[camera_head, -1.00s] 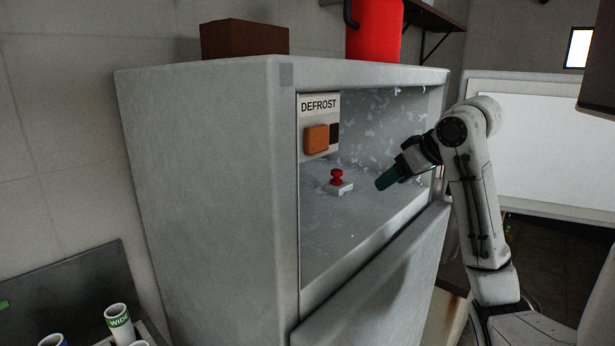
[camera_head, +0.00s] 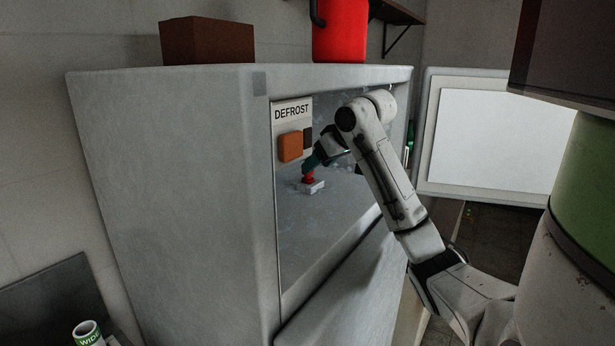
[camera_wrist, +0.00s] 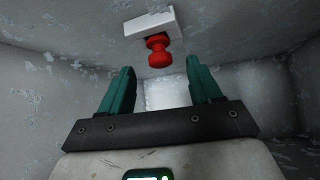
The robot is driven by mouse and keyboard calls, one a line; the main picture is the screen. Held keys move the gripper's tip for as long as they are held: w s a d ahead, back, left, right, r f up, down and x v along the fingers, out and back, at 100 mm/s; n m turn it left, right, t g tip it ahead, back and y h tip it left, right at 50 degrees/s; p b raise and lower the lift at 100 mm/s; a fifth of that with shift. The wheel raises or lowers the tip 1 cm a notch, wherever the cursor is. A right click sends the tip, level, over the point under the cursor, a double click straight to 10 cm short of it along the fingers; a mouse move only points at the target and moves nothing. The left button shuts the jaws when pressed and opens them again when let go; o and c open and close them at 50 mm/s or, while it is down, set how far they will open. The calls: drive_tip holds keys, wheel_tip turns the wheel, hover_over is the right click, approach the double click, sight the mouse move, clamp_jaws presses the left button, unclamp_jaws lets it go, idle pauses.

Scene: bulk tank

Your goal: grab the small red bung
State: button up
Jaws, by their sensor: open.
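The small red bung (camera_head: 309,178) stands in a white block (camera_head: 312,188) on the frosted floor of the grey cabinet. In the wrist view the bung (camera_wrist: 158,52) shows a rounded head and a narrower neck, with its white block (camera_wrist: 150,22) behind it. My gripper (camera_head: 311,163) is inside the cabinet, close to the bung. In the wrist view its two green fingers (camera_wrist: 160,76) are apart and empty, and the bung appears just beyond the gap between their tips. In the head view a finger partly covers the bung's top; contact cannot be told.
The cabinet (camera_head: 170,180) has frosted inner walls and a DEFROST panel (camera_head: 292,128) with an orange button left of my gripper. A brown box (camera_head: 207,40) and a red container (camera_head: 340,30) are above. An open white door (camera_head: 490,140) stands at the right.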

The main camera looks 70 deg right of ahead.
sight(308, 178)
drive_tip(key=p+x, duration=0.1)
drive_tip(key=x, duration=0.4)
drive_tip(key=shift+w+d, duration=0.25)
drive_tip(key=shift+w, duration=0.1)
drive_tip(key=shift+c, duration=0.5)
drive_tip(key=c, duration=1)
